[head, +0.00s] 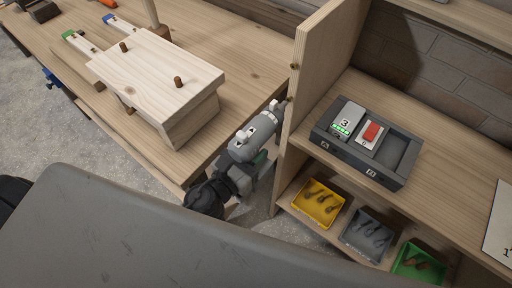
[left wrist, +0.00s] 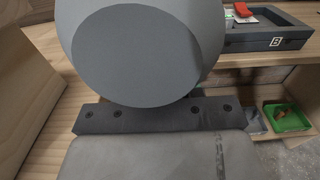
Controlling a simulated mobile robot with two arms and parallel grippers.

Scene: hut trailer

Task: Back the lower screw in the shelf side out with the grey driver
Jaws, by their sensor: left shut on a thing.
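The grey driver (head: 252,137) is held in my left gripper (head: 246,168), which is shut on it beside the wooden shelf side (head: 323,58). Its front end points up and right towards the edge of the shelf side. A dark screw head (head: 294,66) shows on that edge, with another dark spot (head: 291,97) lower down, close to the driver's front. I cannot tell whether the driver touches the lower one. In the left wrist view the round grey back of the driver (left wrist: 138,55) fills the upper middle and hides its tip and the screw. My right gripper is not in view.
A dark tray (head: 402,180) on the shelf holds a grey block (head: 346,118) and a red-topped one (head: 370,134). Yellow (head: 305,215), grey and green (head: 402,270) bins stand below. The workbench at left carries a pale wooden assembly (head: 150,75).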

